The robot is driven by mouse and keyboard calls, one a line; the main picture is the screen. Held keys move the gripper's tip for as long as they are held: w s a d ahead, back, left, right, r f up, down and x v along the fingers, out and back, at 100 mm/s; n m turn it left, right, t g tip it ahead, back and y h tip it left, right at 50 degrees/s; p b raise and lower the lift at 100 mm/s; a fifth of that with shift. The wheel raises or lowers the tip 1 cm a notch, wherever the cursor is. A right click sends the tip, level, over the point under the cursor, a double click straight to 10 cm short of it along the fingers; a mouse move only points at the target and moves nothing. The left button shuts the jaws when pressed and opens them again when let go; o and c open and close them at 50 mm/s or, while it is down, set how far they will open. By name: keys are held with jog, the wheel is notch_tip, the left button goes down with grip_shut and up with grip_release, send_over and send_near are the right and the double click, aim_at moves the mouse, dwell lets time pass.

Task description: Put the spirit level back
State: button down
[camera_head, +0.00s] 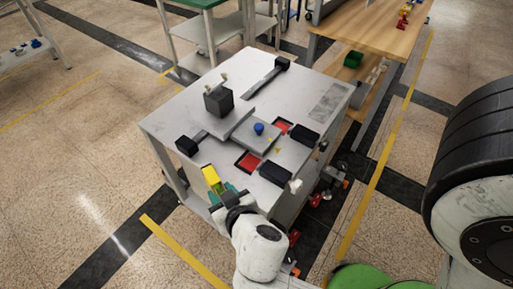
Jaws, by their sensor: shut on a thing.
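A yellow block-like piece, which I take to be the spirit level (210,176), shows at the near left edge of the grey table (168,130). My gripper (222,190) is shut on it, with greenish parts around its lower end. The piece looks tilted, its upper end toward the far left. My gripper hides its lower part, and I cannot tell whether it touches the table.
The tabletop holds a dark block (219,100), a grey plate with a blue knob (259,128), red patches (247,162) and black blocks (303,134). A wooden bench (375,28) stands behind right. The tabletop's left corner and far side have bare room.

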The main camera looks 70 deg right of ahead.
jog(key=w+a+f+n+t+y, duration=0.1)
jog(key=w+a+f+n+y, duration=0.1)
jog(key=w, duration=0.4)
jog(key=w+a+f+n+t+y, duration=0.1)
jog(key=w+a+f+n+y, duration=0.2)
jog(key=w+a+n+y, duration=0.2)
jog(key=shift+w+a+f, duration=0.35)
jog(key=shift+w+a, duration=0.4)
jog(key=shift+a, duration=0.1)
jog(key=shift+r, duration=0.15)
